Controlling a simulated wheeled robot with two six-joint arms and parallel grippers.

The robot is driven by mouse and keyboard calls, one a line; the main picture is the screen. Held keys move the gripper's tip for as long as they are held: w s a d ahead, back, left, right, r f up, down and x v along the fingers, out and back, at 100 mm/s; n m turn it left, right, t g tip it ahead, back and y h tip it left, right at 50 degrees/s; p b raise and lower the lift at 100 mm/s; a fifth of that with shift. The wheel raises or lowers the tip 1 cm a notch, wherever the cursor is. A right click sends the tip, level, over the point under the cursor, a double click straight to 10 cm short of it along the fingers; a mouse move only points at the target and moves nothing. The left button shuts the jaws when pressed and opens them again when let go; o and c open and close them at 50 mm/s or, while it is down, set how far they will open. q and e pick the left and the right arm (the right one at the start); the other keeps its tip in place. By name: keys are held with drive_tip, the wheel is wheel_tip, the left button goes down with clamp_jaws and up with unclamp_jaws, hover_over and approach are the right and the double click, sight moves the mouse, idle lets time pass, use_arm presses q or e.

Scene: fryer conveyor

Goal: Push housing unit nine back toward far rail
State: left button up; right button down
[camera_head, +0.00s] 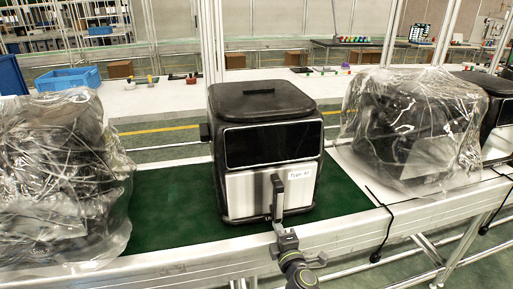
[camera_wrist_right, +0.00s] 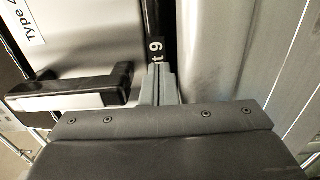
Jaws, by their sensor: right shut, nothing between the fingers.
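Housing unit nine (camera_head: 265,150) is a black and silver air fryer with a dark front panel and a "Type A" label. It stands upright on the green conveyor belt (camera_head: 165,205). My right gripper (camera_head: 279,222) is shut and empty at the unit's lower front, below its handle (camera_head: 278,192). In the right wrist view the closed fingertips (camera_wrist_right: 158,78) are at the black strip (camera_wrist_right: 155,45) marked "t 9", beside the handle (camera_wrist_right: 75,92). I cannot tell whether they touch it. The far rail (camera_head: 165,162) runs behind the unit, partly hidden by it. My left gripper is out of view.
A plastic-wrapped unit (camera_head: 65,175) stands left, and another wrapped unit (camera_head: 410,125) stands right. A further unit (camera_head: 495,105) is partly visible at the right edge. The near metal rail (camera_head: 190,265) runs along the front. Some green belt is bare beside and behind unit nine.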

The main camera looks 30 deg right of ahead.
drive_tip(key=shift+x, duration=1.05)
drive_tip(key=shift+w, duration=0.1)
drive_tip(key=shift+r, duration=0.2)
drive_tip(key=shift+s+a+f, duration=0.15)
drive_tip(key=shift+s+f, duration=0.1)
drive_tip(key=shift+s, duration=0.4)
drive_tip(key=v, duration=0.4)
drive_tip(key=shift+s, duration=0.15)
